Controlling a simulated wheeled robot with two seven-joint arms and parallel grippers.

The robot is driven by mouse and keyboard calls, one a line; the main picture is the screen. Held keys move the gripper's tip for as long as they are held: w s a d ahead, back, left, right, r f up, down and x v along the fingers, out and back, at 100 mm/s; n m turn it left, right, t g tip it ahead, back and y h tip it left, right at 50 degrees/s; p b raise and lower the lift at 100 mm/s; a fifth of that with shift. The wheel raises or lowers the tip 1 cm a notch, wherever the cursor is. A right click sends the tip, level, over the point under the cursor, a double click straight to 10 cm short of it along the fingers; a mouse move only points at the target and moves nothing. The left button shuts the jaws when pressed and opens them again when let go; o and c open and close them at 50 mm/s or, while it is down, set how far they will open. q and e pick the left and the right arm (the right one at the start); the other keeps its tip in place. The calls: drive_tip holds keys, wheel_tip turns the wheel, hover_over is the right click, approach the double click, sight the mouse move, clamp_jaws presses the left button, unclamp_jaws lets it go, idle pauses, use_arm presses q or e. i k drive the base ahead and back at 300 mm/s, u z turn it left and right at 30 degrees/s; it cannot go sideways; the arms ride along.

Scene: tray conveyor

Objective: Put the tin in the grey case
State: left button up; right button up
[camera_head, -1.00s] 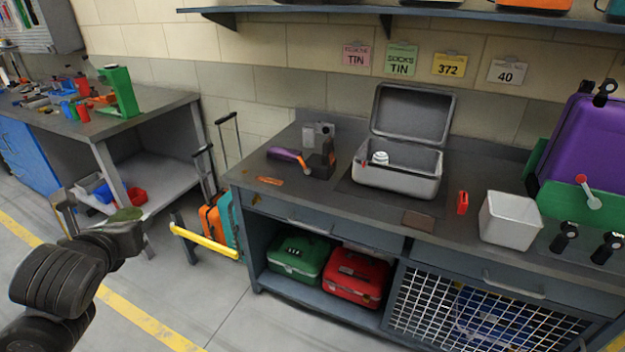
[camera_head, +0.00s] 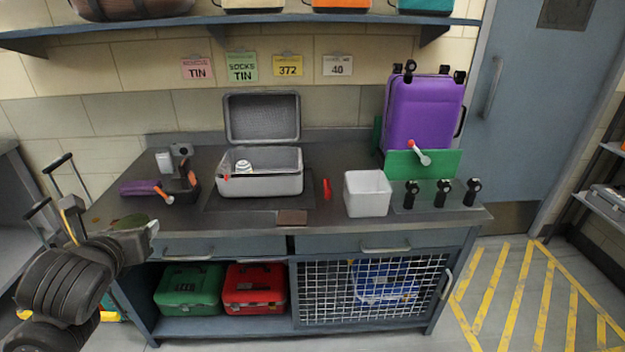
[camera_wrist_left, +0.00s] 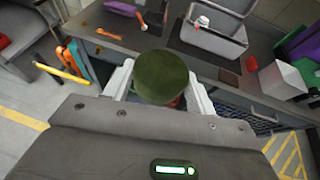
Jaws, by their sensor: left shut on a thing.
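My left gripper (camera_wrist_left: 160,88) is shut on a round, dark green tin (camera_wrist_left: 162,72), whose flat top faces the wrist camera. In the head view the left gripper (camera_head: 112,226) is at the lower left, in front of the bench's left end, and the tin (camera_head: 133,221) shows as a thin green shape in it. The grey case (camera_head: 262,186) stands on the bench with its lid (camera_head: 262,117) up, to the right of and beyond the gripper. A white rounded item (camera_head: 244,166) is inside the case. My right gripper is not in view.
A white bin (camera_head: 367,195), a red object (camera_head: 327,188) and a brown flat piece (camera_head: 291,217) are right of or before the case. A purple-handled tool (camera_head: 140,187) lies left of it. A purple suitcase (camera_head: 422,112) stands at the right. A shelf (camera_head: 330,18) runs above.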

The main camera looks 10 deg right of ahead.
sight(271, 189)
drive_tip(key=z, duration=1)
drive_tip(key=i, duration=1)
